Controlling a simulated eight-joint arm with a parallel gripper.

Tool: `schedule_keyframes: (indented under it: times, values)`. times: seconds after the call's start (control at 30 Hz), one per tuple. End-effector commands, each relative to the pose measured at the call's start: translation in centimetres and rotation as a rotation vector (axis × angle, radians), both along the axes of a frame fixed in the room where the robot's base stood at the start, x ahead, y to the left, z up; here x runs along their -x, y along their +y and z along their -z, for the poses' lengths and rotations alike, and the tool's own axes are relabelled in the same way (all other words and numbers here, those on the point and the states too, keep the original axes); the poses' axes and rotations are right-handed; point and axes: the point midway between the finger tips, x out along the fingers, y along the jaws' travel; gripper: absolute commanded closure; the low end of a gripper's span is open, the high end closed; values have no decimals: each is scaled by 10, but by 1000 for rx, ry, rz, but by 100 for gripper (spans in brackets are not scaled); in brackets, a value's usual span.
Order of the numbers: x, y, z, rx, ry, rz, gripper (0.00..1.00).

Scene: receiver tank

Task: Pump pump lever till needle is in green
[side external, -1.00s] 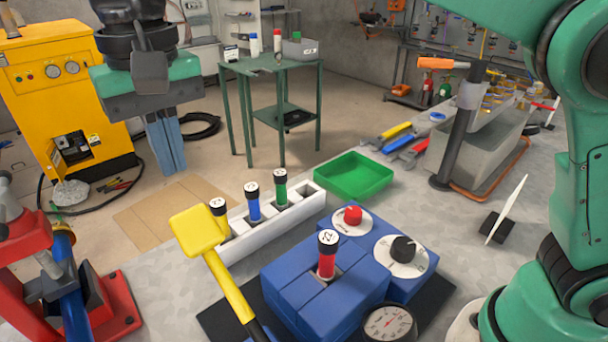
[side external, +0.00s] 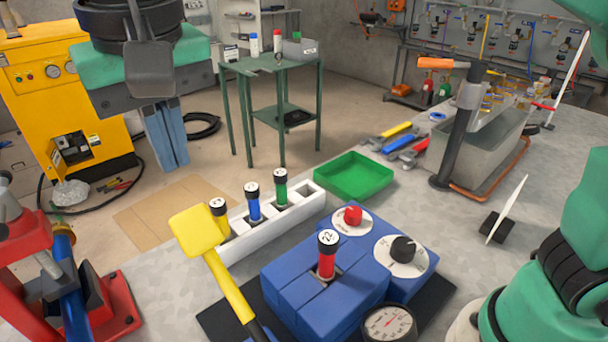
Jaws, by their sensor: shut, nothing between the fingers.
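An orange-handled lever (side external: 443,63) lies roughly level on top of a dark upright post (side external: 458,140), beside a clear-walled grey tank at the right; I take it for the pump lever. A round dial gauge (side external: 388,324) with a red needle sits at the bottom edge, partly cut off; I cannot tell whether its needle is in green. A thin white panel (side external: 507,209) on a black foot stands nearly edge-on, so its face is hidden. My gripper (side external: 164,170) is at the upper left, shut and empty, its blue fingers pointing down, well apart from the lever.
A blue block (side external: 325,300) holds a red vial and carries two knobs. A white rack (side external: 300,208) with several vials, a green tray (side external: 353,176) and a yellow paddle (side external: 198,232) stand nearby. Wrenches (side external: 400,143) lie before the tank. A red-and-blue clamp (side external: 75,285) is at left.

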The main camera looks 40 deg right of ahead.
Motion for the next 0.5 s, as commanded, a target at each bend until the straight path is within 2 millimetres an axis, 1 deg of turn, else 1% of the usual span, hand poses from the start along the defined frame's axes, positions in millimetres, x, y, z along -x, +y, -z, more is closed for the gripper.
schedule_keyframes:
  times: [0.03, 0.2, 0.33, 0.5]
  values:
    - [13, 1, -8, 6, -45, -9, 100]
    - [46, -1, -28, -2, -202, -13, 100]
    - [61, -4, -38, -24, -285, -18, 100]
    - [68, -6, -42, -39, -331, -21, 100]
